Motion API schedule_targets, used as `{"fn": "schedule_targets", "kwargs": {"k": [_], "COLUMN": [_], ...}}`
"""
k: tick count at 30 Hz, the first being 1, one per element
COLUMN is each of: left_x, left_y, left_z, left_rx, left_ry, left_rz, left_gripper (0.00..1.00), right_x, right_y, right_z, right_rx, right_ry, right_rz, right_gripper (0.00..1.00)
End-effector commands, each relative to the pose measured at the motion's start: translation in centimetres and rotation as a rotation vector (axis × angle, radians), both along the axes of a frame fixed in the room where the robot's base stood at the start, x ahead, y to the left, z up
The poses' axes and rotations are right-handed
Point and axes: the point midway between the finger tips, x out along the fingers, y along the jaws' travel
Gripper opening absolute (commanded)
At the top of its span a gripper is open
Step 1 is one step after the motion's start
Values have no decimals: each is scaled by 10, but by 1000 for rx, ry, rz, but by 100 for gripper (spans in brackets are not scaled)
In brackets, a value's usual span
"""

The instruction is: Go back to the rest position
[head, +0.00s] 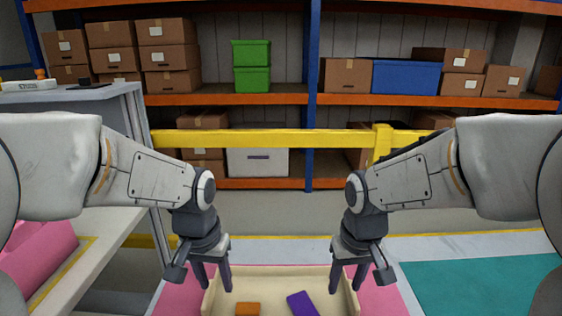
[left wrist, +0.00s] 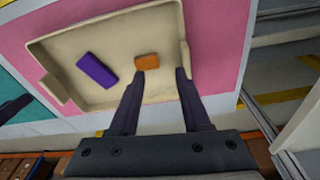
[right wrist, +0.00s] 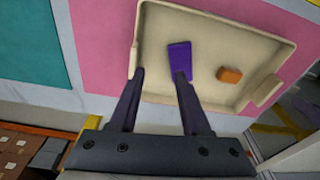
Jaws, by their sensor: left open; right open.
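My left gripper (head: 218,283) is open and empty, above the left side of a cream tray (head: 209,300). My right gripper (head: 347,285) is open and empty, above the tray's right side. An orange block (head: 247,309) and a purple block (head: 301,304) lie apart in the tray. In the left wrist view the orange block (left wrist: 147,61) shows just beyond the open fingers (left wrist: 160,72), with the purple block (left wrist: 97,69) to its left. In the right wrist view the purple block (right wrist: 180,60) shows beyond the fingers (right wrist: 159,72), with the orange block (right wrist: 229,75) to its right.
The tray sits on a pink mat (head: 382,299), with a teal mat (head: 480,286) to the right. A grey side table (head: 100,240) with a pink item (head: 38,262) stands left. A yellow rail (head: 270,139) and shelves with boxes (head: 347,75) stand behind.

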Motion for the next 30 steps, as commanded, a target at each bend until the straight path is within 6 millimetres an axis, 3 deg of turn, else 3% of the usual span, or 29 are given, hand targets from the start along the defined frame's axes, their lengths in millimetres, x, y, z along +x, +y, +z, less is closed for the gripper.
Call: {"fn": "schedule_targets", "kwargs": {"k": [1,3,6,15,17,23,30], "left_x": [-22,-53,-93,-189,-184,-183,-183], "left_y": [-21,-43,-63,-81,-81,-81,-81], "left_z": [1,-1,-5,-20,2,40,97], "left_rx": [-6,-12,-19,-26,-25,-25,-25], "left_ry": [8,22,44,95,95,95,95], "left_rz": [-72,-162,-269,-533,-519,-514,-513], "left_gripper": [48,48,48,48,48,48,48], "right_x": [-22,-53,-92,-188,-184,-183,-183], "right_y": [21,43,63,80,79,79,79], "right_z": [1,0,-2,-15,7,45,102], "right_rx": [6,12,19,26,26,25,25], "right_ry": [8,21,42,94,93,94,93], "right_rz": [73,162,271,533,520,515,513], "right_gripper": [47,47,47,47,47,47,47]}}
